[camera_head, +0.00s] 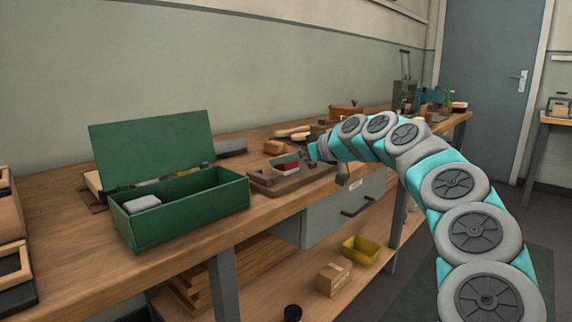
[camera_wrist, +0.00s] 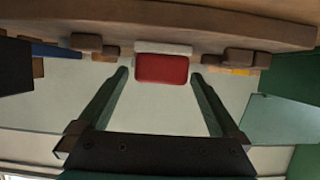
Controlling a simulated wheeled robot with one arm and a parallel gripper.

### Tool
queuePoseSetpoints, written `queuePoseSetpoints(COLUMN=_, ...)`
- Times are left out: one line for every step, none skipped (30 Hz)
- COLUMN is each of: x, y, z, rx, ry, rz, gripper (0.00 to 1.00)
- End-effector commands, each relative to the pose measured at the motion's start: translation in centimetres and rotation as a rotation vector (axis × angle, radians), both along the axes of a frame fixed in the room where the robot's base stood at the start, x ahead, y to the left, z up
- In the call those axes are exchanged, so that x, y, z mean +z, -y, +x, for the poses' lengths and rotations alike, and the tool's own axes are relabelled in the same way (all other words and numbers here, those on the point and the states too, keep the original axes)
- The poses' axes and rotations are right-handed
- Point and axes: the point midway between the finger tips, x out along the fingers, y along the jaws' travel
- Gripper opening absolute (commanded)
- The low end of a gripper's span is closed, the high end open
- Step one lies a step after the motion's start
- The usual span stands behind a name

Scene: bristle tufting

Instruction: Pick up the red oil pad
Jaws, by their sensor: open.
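The red oil pad (camera_head: 287,166) sits on a wooden block fixture (camera_head: 262,187) on the workbench in the head view. In the wrist view the red pad (camera_wrist: 162,69) shows a pale layer along one side and lies close to the fingertips, in line with the gap between them. My gripper (camera_wrist: 160,77) is open, with one dark green finger toward each side of the pad and nothing held. In the head view my gripper (camera_head: 309,157) is small, just right of the pad. Whether the fingers touch the pad is unclear.
A green open box (camera_head: 180,206) with a pale block (camera_head: 142,203) inside stands left of the fixture on the bench. Small brown blocks (camera_wrist: 239,56) flank the pad in the wrist view. A yellow bin (camera_head: 362,250) and a cardboard box (camera_head: 334,277) sit on the lower shelf.

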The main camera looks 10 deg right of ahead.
Motion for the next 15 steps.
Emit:
queuePoseSetpoints(x=-0.34, y=-0.58, z=0.61, rx=0.003, ry=-0.002, rz=0.0, gripper=1.0)
queuePoseSetpoints(x=-0.47, y=-0.76, z=0.86, rx=0.002, ry=-0.003, rz=0.001, gripper=1.0)
queuePoseSetpoints(x=-0.58, y=-0.96, z=1.1, rx=0.003, ry=-0.001, rz=0.0, gripper=1.0)
queuePoseSetpoints(x=-0.66, y=-1.07, z=1.22, rx=0.003, ry=-0.001, rz=0.0, gripper=1.0)
queuePoseSetpoints(x=-0.69, y=-1.12, z=1.29, rx=0.003, ry=-0.001, rz=0.001, gripper=1.0)
queuePoseSetpoints(x=-0.69, y=-1.13, z=1.33, rx=0.003, ry=-0.001, rz=0.001, gripper=1.0)
queuePoseSetpoints(x=-0.69, y=-1.11, z=1.33, rx=0.002, ry=0.0, rz=0.001, gripper=1.0)
queuePoseSetpoints(x=-0.67, y=-1.1, z=1.31, rx=0.002, ry=0.0, rz=0.001, gripper=1.0)
queuePoseSetpoints(x=-0.67, y=-1.07, z=1.31, rx=0.002, ry=0.0, rz=0.001, gripper=1.0)
queuePoseSetpoints(x=-0.67, y=-1.08, z=1.3, rx=0.002, ry=0.0, rz=0.001, gripper=1.0)
queuePoseSetpoints(x=-0.67, y=-1.07, z=1.3, rx=0.002, ry=0.001, rz=0.0, gripper=0.99)
queuePoseSetpoints(x=-0.66, y=-1.07, z=1.31, rx=0.002, ry=0.0, rz=0.001, gripper=0.94)
queuePoseSetpoints(x=-0.66, y=-1.06, z=1.3, rx=0.002, ry=0.0, rz=0.001, gripper=0.91)
queuePoseSetpoints(x=-0.66, y=-1.06, z=1.3, rx=0.002, ry=0.001, rz=0.0, gripper=0.88)
queuePoseSetpoints(x=-0.66, y=-1.06, z=1.3, rx=0.002, ry=0.0, rz=0.001, gripper=0.83)
